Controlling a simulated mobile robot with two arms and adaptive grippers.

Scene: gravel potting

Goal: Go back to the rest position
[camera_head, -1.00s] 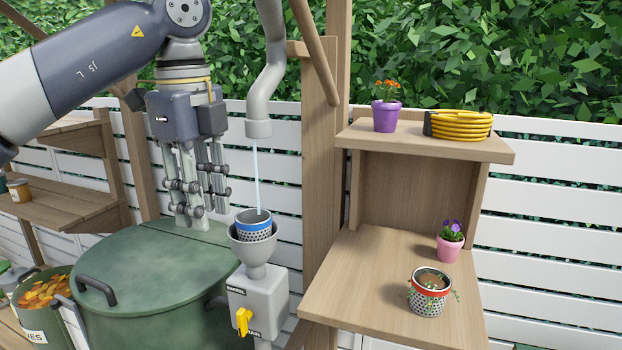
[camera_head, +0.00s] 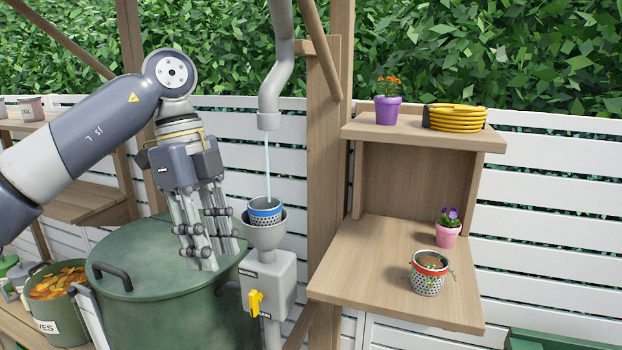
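My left gripper (camera_head: 214,256) points down in front of the upper side of the large green barrel (camera_head: 170,300). Its fingers are apart, with nothing seen between them. A perforated metal pot with a blue band (camera_head: 264,211) sits in the grey funnel (camera_head: 268,236), to the right of the gripper and apart from it. A thin pale stream (camera_head: 267,165) falls from the grey pipe (camera_head: 269,121) into this pot. A similar pot with a red band (camera_head: 427,283) stands upright on the wooden bench, with brown fill and green trailing stems. My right gripper is out of view.
A grey box with a yellow lever (camera_head: 255,302) is under the funnel. The wooden bench (camera_head: 370,270) also holds a pink flowerpot (camera_head: 447,236). Its upper shelf holds a purple flowerpot (camera_head: 388,110) and a coiled yellow hose (camera_head: 458,118). A leaf bin (camera_head: 62,327) stands at lower left.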

